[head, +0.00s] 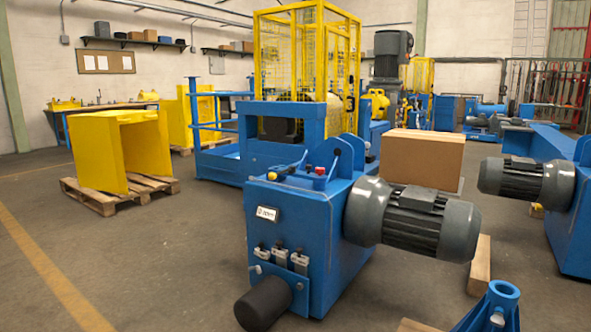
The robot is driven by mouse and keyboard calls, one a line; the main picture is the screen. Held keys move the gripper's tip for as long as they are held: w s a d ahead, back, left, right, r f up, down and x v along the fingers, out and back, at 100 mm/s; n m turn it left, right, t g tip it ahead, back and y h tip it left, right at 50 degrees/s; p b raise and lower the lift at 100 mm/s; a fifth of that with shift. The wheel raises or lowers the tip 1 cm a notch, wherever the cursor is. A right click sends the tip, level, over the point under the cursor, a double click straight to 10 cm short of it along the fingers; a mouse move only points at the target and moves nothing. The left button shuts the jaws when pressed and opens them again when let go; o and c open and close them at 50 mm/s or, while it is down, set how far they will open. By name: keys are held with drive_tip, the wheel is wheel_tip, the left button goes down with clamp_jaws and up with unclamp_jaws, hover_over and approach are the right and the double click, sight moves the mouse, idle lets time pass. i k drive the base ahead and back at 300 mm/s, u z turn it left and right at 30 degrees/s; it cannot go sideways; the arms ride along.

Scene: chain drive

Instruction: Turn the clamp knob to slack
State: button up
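A blue machine housing (305,235) stands on the floor in the middle of the head view, with a grey motor (412,219) on its right side. A thick black cylinder (263,303) sticks out low at its front, below a row of small latches or switches (281,258). A small red knob or button (320,170) and a small yellow part (273,177) sit on its top. I cannot tell which part is the clamp knob, or whether it is tight or slack. No chain is clearly visible. My gripper is not in view.
A yellow frame (122,150) stands on a wooden pallet (105,201) at the left. A cardboard box (422,159) is behind the motor. Another blue machine with a motor (526,180) stands at the right. A blue stand (497,308) is at bottom right. Floor at front left is clear.

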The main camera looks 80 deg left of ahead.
sight(319, 171)
drive_tip(key=u, duration=0.85)
drive_tip(key=k, duration=1.1)
drive_tip(key=u, duration=1.75)
drive_tip(key=i, duration=0.9)
drive_tip(key=z, duration=0.45)
